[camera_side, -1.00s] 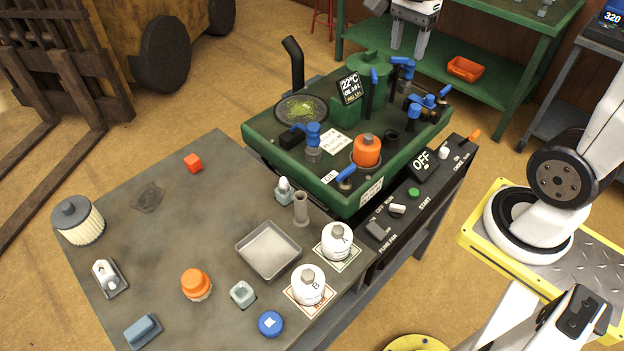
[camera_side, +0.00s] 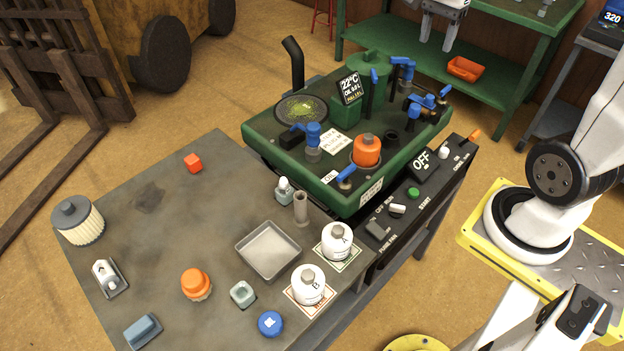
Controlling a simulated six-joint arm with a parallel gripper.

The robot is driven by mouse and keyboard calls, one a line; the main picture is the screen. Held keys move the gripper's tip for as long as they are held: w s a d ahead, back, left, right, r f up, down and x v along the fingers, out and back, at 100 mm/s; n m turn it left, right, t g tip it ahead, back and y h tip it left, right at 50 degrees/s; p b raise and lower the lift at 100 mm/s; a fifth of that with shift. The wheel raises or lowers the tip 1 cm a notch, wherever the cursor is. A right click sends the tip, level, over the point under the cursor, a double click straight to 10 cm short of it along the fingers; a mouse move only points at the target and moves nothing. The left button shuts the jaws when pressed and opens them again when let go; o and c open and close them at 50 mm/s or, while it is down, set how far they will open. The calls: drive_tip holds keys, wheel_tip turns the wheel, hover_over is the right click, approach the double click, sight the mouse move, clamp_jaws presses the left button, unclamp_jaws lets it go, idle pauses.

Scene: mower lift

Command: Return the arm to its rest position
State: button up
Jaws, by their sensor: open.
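My gripper (camera_side: 438,32) hangs at the top of the view, to the right of centre. Its two grey fingers point down and stand apart, with nothing between them. It appears beyond the green mower deck (camera_side: 225,150), in front of the green shelf bench in the picture. The link above it is cut off by the top edge. My white arm also shows at the right edge.
The deck carries an orange cap (camera_side: 367,150), blue-handled valves and a display. The grey table (camera_side: 150,240) holds a metal tray (camera_side: 268,281), white bottles A (camera_side: 337,243) and B (camera_side: 308,285), and a filter (camera_side: 78,222). An orange bin (camera_side: 464,69) sits on the green bench (camera_side: 500,95).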

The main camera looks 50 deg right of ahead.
idle(0.3)
drive_tip(key=a+f+n+t, duration=0.2)
drive_tip(key=a+f+n, duration=1.1)
drive_tip(key=n, duration=0.5)
wheel_tip(320, 180, down, 2)
drive_tip(key=shift+s+a+f+t, duration=0.1)
drive_tip(key=shift+s+a+t, duration=0.2)
drive_tip(key=shift+s+a, duration=0.1)
